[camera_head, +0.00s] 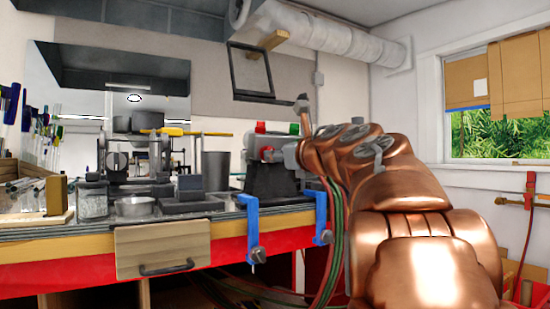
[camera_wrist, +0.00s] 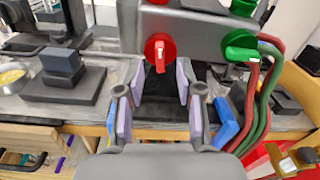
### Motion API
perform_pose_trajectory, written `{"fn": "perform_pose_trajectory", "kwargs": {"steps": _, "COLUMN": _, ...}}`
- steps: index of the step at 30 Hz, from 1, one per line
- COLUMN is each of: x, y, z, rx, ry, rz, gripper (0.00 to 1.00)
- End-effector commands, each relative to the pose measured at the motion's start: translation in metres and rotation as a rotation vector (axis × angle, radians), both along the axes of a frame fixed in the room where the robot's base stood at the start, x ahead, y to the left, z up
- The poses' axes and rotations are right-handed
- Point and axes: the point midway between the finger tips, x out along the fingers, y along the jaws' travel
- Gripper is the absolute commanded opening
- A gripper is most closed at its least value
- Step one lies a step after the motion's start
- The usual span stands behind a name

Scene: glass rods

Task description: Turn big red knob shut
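The big red knob (camera_wrist: 159,50) is on the front of a dark grey valve block (camera_wrist: 200,28). I see no contact with the knob. A big green knob (camera_wrist: 240,46) is to the right on the same block. In the head view the block (camera_head: 268,181) stands on the bench, and the red knob (camera_head: 267,153) shows small beside my gripper, which is partly hidden there.
Smaller red (camera_wrist: 157,2) and green (camera_wrist: 243,8) knobs sit on top of the block. Red and green hoses (camera_wrist: 264,95) run down at the right. Blue clamps (camera_head: 251,228) stand at the bench edge. A stepped grey block (camera_wrist: 63,77) and metal bowl (camera_wrist: 14,76) are left.

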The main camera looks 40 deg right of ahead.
Motion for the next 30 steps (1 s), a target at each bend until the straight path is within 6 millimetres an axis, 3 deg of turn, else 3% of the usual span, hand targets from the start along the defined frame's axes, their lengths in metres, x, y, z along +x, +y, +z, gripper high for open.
{"fn": "perform_pose_trajectory", "kwargs": {"steps": 9, "x": 0.022, "y": -0.003, "z": 0.000, "rx": 0.001, "ry": 0.000, "rz": 0.001, "gripper": 0.36}}
{"fn": "perform_pose_trajectory", "kwargs": {"steps": 20, "x": 0.024, "y": -0.003, "z": 0.000, "rx": 0.001, "ry": 0.000, "rz": 0.000, "gripper": 0.35}}
{"fn": "perform_pose_trajectory", "kwargs": {"steps": 30, "x": 0.024, "y": -0.003, "z": 0.000, "rx": 0.001, "ry": 0.000, "rz": 0.001, "gripper": 0.00}}
